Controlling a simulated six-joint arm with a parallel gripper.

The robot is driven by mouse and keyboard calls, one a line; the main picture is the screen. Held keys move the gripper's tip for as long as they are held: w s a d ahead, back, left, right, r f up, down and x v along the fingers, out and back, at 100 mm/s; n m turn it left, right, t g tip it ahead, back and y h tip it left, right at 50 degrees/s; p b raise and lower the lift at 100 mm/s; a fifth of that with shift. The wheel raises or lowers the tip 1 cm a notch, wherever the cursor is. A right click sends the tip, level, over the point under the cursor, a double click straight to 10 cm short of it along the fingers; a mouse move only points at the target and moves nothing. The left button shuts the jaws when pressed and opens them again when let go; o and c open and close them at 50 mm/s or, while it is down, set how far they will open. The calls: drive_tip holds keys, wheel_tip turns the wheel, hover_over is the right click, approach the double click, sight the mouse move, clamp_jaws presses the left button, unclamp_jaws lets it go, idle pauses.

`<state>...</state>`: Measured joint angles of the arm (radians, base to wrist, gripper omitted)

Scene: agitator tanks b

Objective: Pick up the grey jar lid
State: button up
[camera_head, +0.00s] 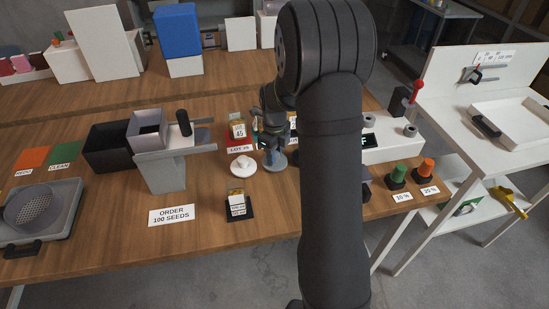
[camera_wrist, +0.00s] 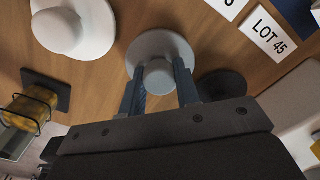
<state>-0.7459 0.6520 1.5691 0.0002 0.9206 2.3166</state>
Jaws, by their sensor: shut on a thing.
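The grey jar lid (camera_wrist: 160,45) is a round disc with a knob on top. In the wrist view its knob sits between the two blue-grey fingers of my gripper (camera_wrist: 158,83), which is shut on it. In the head view the grey lid (camera_head: 275,164) shows below my gripper (camera_head: 273,148), at or just above the wooden table; I cannot tell whether it touches the table. A white lid with a knob (camera_head: 243,166) lies just left of it and also shows in the wrist view (camera_wrist: 72,32).
A jar on a dark square base (camera_head: 238,211) stands in front of the white lid. A grey hopper stand (camera_head: 162,166) is to the left. A dark disc (camera_wrist: 222,84) lies close beside the grey lid.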

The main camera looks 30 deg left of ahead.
sight(276, 153)
drive_tip(key=shift+r, duration=0.15)
drive_tip(key=r, duration=0.4)
drive_tip(key=shift+w+d+r, duration=0.1)
drive_tip(key=shift+d+r, duration=0.05)
drive_tip(key=shift+d, duration=0.05)
drive_tip(key=w+d+r, duration=0.2)
drive_tip(key=d+r, duration=0.4)
drive_tip(key=d, duration=0.5)
drive_tip(key=shift+r, duration=0.2)
drive_tip(key=w+a+r, duration=0.1)
drive_tip(key=w+a, duration=0.4)
drive_tip(key=a, duration=0.6)
drive_tip(key=w+a+r, duration=0.2)
drive_tip(key=w+a, duration=0.3)
drive_tip(key=a, duration=0.7)
drive_tip(key=shift+r, duration=0.3)
drive_tip(key=shift+d+f, duration=0.1)
drive_tip(key=shift+f, duration=2.4)
